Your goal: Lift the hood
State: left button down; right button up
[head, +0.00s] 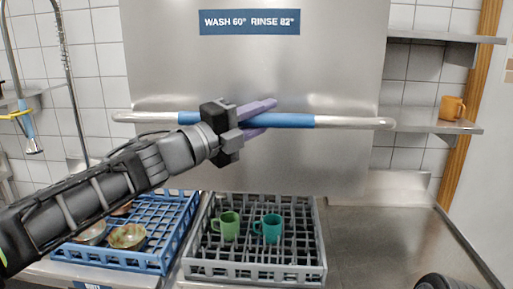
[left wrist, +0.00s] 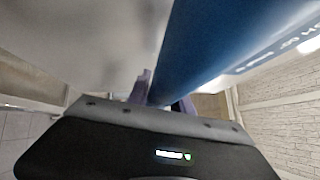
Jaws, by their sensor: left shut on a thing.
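The hood (head: 300,165) is a large steel panel with a blue "WASH 60° RINSE 82°" sign in the head view. A long bar handle (head: 345,122) with a blue middle grip runs across its front. My left gripper (head: 262,119) is shut on the blue grip, one purple finger above the bar and one below. In the left wrist view the blue grip (left wrist: 205,50) runs between the purple fingers. The hood's lower edge is just above and behind the grey rack, and the rack's far end is hard to make out. My right gripper does not show.
A grey rack (head: 255,272) holds a green mug (head: 226,226) and a teal mug (head: 268,229). A blue rack (head: 115,257) with bowls (head: 128,236) stands at left. A spray hose hangs far left. An orange mug (head: 452,108) sits on the right shelf (head: 425,119). The right counter (head: 385,235) is mostly clear.

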pick_arm(q)
jog(key=shift+w+r, duration=0.3)
jog(key=shift+r, duration=0.4)
jog(key=shift+w+r, duration=0.25)
jog(key=shift+r, duration=0.45)
jog(key=c, duration=1.2)
grip_release()
jog(key=shift+w, duration=0.15)
jog(key=shift+o, duration=0.3)
jog(key=b+v, duration=0.3)
jog(key=v, duration=0.5)
jog(key=shift+d, duration=0.1)
